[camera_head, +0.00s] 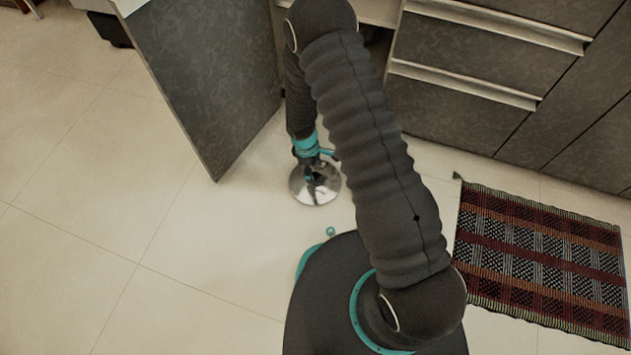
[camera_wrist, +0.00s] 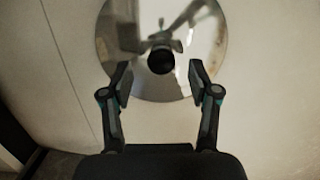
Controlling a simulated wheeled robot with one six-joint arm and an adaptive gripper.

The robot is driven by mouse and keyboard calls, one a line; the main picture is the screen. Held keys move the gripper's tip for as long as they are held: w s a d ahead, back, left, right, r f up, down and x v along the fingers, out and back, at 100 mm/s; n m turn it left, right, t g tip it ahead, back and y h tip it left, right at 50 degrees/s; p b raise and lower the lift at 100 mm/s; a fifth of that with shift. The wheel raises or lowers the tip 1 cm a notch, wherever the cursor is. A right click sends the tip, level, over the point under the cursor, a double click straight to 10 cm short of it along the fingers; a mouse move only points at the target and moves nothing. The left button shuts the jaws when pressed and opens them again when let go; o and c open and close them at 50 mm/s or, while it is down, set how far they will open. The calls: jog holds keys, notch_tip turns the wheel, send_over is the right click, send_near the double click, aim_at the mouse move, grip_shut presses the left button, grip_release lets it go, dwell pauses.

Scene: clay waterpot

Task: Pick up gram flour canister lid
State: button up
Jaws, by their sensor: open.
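The gram flour canister lid (camera_head: 301,190) is a round, shiny metal disc on the pale floor, beneath my gripper (camera_head: 315,177) in the head view. In the wrist view the lid (camera_wrist: 205,45) fills the upper middle, with a round black knob (camera_wrist: 160,61) at its centre. My gripper (camera_wrist: 158,82) is open, its two fingers spread over the near part of the lid. The knob lies just beyond the fingertips, roughly midway between them, with nothing held. I cannot tell how high the fingertips are above the lid. Part of the lid is hidden by my gripper in the head view.
An open grey cabinet door (camera_head: 205,85) stands left of the lid. Grey drawers (camera_head: 490,60) with metal handles line the back right. A patterned woven rug (camera_head: 545,262) lies at the right. The tiled floor (camera_head: 80,230) at the left is clear.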

aim_at(315, 175)
jog(key=f, duration=0.3)
jog(key=shift+s+d+f, duration=0.15)
jog(key=shift+s+d, duration=0.05)
jog(key=shift+d, duration=0.05)
grip_shut()
